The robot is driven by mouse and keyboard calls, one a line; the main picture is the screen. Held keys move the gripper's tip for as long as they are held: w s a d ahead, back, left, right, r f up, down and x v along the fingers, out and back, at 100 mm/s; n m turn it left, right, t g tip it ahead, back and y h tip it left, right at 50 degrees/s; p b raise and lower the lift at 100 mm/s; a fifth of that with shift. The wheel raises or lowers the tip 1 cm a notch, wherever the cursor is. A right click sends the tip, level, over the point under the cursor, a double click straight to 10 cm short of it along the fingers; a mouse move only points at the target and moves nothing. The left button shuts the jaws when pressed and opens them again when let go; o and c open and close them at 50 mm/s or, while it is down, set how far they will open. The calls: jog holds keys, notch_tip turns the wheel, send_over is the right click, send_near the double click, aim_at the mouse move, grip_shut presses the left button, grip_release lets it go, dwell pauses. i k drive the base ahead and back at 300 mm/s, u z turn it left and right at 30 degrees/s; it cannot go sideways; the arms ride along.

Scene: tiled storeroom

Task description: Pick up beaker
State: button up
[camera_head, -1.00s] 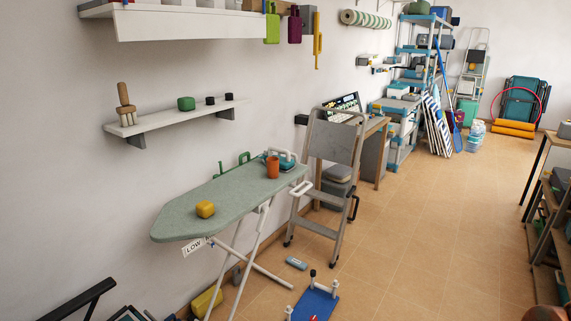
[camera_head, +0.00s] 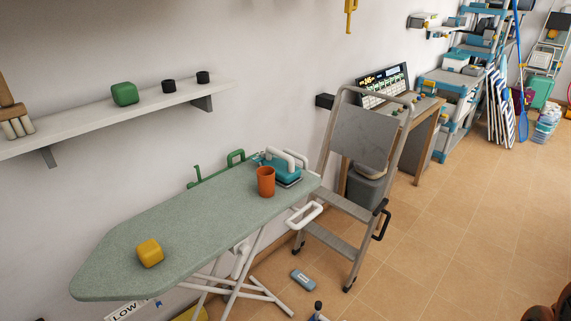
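An orange-red cup-shaped beaker (camera_head: 266,182) stands upright on the green ironing board (camera_head: 185,220), towards its far right end. A teal iron-like object with white handles (camera_head: 280,166) is right behind it; I cannot tell whether they touch. A yellow rounded block (camera_head: 150,253) sits on the near left part of the board. My gripper is not in this view.
A wall shelf (camera_head: 125,116) holds a green block (camera_head: 125,94) and two small black pieces. A grey step ladder (camera_head: 352,170) stands right of the board. A blue-grey object (camera_head: 303,279) lies on the floor. Open tiled floor (camera_head: 450,230) spreads to the right.

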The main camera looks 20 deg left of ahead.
aim_at(266, 183)
jog(key=i, duration=1.25)
jog(key=u, duration=3.25)
